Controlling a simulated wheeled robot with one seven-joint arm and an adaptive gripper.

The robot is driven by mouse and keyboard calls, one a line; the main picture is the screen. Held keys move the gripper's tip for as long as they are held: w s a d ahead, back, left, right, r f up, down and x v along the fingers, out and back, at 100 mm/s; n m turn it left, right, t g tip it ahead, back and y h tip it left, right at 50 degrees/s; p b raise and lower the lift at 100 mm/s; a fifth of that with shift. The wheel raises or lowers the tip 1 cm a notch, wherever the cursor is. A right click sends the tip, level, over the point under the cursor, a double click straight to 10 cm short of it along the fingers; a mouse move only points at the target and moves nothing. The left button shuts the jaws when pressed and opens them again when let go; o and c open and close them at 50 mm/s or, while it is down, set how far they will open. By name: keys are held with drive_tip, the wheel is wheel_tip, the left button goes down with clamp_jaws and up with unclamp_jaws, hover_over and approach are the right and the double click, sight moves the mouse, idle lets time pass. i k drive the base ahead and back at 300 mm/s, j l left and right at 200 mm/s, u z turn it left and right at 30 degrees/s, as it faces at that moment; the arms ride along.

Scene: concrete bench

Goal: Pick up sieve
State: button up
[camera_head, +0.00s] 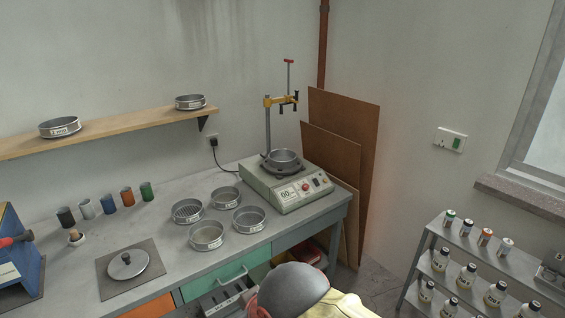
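Several round metal sieves with pale labels are in the head view. A group stands on the concrete bench (165,225): a back sieve (225,198), a left one with a coarse grid (187,211), a right one (249,220) and a front one with a tan mesh (206,236). Another sieve-like pan (282,160) sits on the shaker (290,188) under its clamp post. Two more sieves, a left one (60,127) and a right one (190,102), rest on the wall shelf. The fingers of my gripper are not visible.
A round lid (128,264) lies on a dark mat left of the sieves. Coloured cups (107,204) stand behind it. The wooden shelf (110,133) overhangs the bench's back. A rack of bottles (480,265) stands right. A grey dome with yellow and red parts fills the bottom middle.

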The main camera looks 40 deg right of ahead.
sight(210, 234)
drive_tip(key=i+j+z, duration=0.15)
drive_tip(key=z, duration=0.25)
drive_tip(key=i+j+z, duration=0.15)
drive_tip(key=z, duration=0.25)
drive_tip(key=i+j+z, duration=0.1)
drive_tip(key=j+z, duration=0.25)
drive_tip(key=i+j, duration=0.1)
drive_tip(key=j, duration=0.25)
drive_tip(key=i+j+z, duration=0.1)
drive_tip(key=j, duration=0.2)
drive_tip(key=i+j, duration=0.1)
drive_tip(key=j, duration=0.25)
drive_tip(key=i+j+z, duration=0.1)
drive_tip(key=j, duration=0.25)
